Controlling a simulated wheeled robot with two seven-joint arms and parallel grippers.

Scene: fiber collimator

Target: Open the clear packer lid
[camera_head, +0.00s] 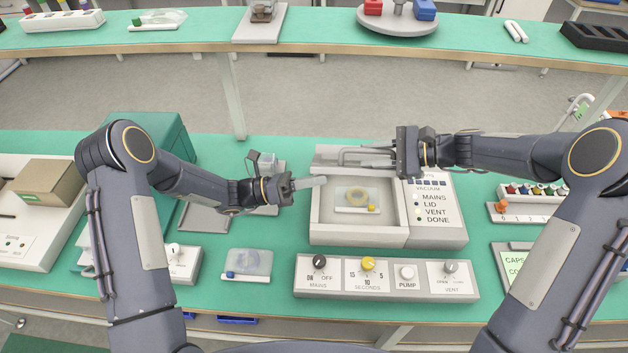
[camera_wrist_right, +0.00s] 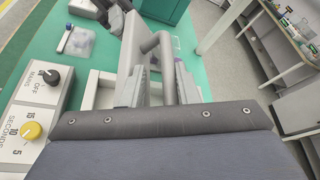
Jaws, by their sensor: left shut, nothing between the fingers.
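The vacuum packer (camera_head: 440,238) stands at the middle of the bench. The clear lid is hard to make out; a grey bar handle (camera_head: 350,151) shows over the chamber's back edge. My right gripper (camera_head: 378,157) is at this handle; in the right wrist view the bar (camera_wrist_right: 160,52) runs between its two fingers, which look shut on it. My left gripper (camera_head: 308,183) is shut and empty, its tips at the chamber's upper left side, apart from the handle.
A control box (camera_head: 385,277) with knobs and a pump button stands in front of the packer. A small clear bag item (camera_head: 248,263) lies left of it. A grey tray (camera_head: 205,217) is behind my left forearm. A coloured-peg rack (camera_head: 530,191) stands at the right.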

